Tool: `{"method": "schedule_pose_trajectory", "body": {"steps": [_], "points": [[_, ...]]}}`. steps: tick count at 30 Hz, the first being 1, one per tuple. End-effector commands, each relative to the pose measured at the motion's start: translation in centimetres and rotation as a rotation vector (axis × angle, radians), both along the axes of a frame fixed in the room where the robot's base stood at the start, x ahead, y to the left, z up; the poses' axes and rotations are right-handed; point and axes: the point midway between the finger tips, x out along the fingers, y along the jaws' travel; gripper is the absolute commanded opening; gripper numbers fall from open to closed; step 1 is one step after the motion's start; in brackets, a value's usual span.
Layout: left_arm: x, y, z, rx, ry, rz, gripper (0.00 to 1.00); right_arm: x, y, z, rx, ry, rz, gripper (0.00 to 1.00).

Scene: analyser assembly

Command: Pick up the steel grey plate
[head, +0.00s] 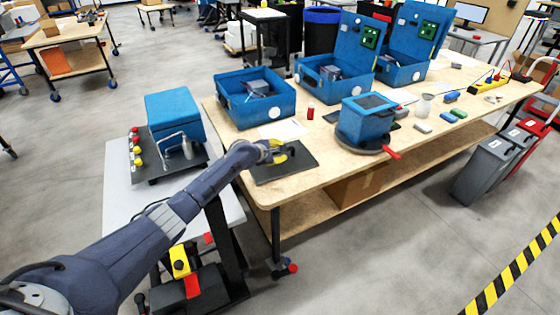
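A dark grey square plate (299,167) lies flat on the near left corner of the wooden workbench. My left gripper (281,152), with yellow parts on it, is over the plate's far left part and hides some of it. Whether it touches the plate, and whether its fingers are apart, is too small to tell. My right gripper is not in view.
The wooden workbench (410,156) holds an open blue box (228,97), a red cylinder (311,113) and a blue housing (362,124) on a round base. A blue case (174,112) stands on a side table (120,200). Two more blue cases have raised lids.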

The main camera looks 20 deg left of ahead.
Motion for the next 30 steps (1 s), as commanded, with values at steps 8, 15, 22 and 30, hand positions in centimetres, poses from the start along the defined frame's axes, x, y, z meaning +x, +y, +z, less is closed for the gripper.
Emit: {"method": "schedule_pose_trajectory", "body": {"steps": [8, 15, 22, 30], "points": [[0.8, -0.3, -0.5, 0.001, -0.001, 0.001, 0.27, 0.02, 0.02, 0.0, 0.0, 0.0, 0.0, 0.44], [0.78, -0.3, -0.53, 0.001, 0.0, 0.0, 0.29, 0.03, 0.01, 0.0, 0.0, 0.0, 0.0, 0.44], [0.77, -0.28, -0.54, 0.001, 0.0, 0.0, 0.02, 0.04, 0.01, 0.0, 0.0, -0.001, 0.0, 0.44], [0.75, -0.26, -0.6, 0.002, 0.001, 0.0, 0.0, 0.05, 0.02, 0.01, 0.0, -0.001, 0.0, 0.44]]}}
